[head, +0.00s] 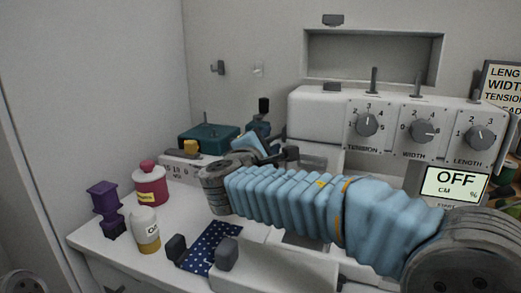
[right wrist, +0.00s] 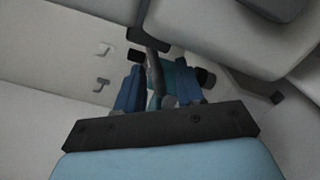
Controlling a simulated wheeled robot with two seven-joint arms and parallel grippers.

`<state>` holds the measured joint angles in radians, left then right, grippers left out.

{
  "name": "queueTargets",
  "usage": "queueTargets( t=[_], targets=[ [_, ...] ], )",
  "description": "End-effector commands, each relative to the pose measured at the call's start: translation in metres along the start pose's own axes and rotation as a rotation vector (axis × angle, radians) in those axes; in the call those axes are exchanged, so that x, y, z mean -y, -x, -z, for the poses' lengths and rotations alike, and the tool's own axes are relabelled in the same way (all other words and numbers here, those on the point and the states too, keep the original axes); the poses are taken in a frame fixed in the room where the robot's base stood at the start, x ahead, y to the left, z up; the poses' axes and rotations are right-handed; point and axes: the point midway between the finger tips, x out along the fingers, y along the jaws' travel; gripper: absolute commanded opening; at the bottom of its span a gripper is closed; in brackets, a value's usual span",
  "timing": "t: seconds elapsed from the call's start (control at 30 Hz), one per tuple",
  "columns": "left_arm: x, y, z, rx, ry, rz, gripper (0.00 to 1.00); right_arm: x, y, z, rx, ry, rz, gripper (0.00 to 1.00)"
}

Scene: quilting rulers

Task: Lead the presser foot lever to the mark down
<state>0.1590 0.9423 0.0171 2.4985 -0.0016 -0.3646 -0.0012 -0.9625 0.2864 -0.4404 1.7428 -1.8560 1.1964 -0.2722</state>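The white sewing machine (head: 330,108) stands at the back right in the head view. My right gripper (head: 268,147) reaches in from the right to the left end of the machine. In the right wrist view its two blue fingers (right wrist: 158,92) are apart. A thin grey curved bar (right wrist: 154,72), perhaps the presser foot lever, shows between them; I cannot tell if they touch it. A black knob (head: 264,105) stands up behind the gripper in the head view. The arm hides the needle area, and I cannot read the lever's marks. My left gripper is not in view.
A teal box (head: 208,138) stands behind the gripper. A pink jar (head: 150,187), a purple spool-like piece (head: 104,198) and a white bottle (head: 145,226) stand at the left. A dotted blue cloth (head: 213,246) lies at the front. The display (head: 455,184) reads OFF.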

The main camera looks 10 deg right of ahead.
Motion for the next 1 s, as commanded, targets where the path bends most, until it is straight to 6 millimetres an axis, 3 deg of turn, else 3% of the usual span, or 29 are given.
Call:
queueTargets(
  t=[0.4,0.53,0.7,1.0],
  targets=[
    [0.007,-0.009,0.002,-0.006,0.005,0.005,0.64,0.001,0.093,0.001,-0.003,0.000,-0.002,0.37],
    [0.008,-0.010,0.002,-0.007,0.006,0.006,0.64,0.001,0.116,0.001,-0.002,0.000,-0.001,0.37],
    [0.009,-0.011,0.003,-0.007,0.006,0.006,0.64,0.001,0.130,0.000,-0.001,0.000,0.000,0.37],
    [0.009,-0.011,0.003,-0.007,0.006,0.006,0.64,0.001,0.132,0.000,0.000,0.001,0.000,0.37]
  ],
)
